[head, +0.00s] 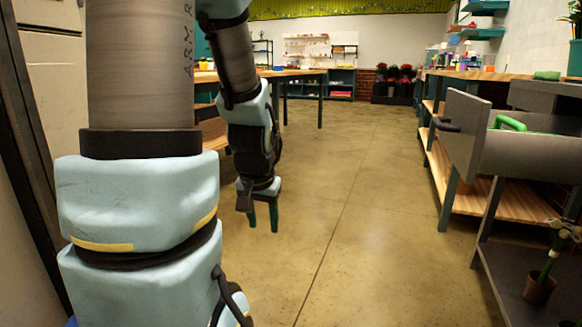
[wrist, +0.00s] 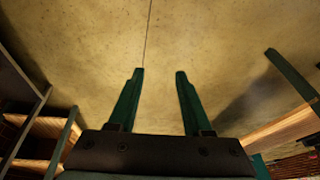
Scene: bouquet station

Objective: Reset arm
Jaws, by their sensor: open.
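My arm hangs down at the left of the head view, with its lower links bent toward the floor. My gripper (head: 262,214) points down above the bare floor and holds nothing. In the wrist view my gripper (wrist: 159,74) shows two dark green fingers standing apart, with only concrete floor between them.
A wooden table (head: 290,74) stands behind my arm. On the right are a wooden workbench (head: 466,186), a grey drawer unit (head: 520,152) with a green handled thing in it, and a potted plant (head: 538,288) on a dark shelf. The middle floor (head: 345,200) is clear.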

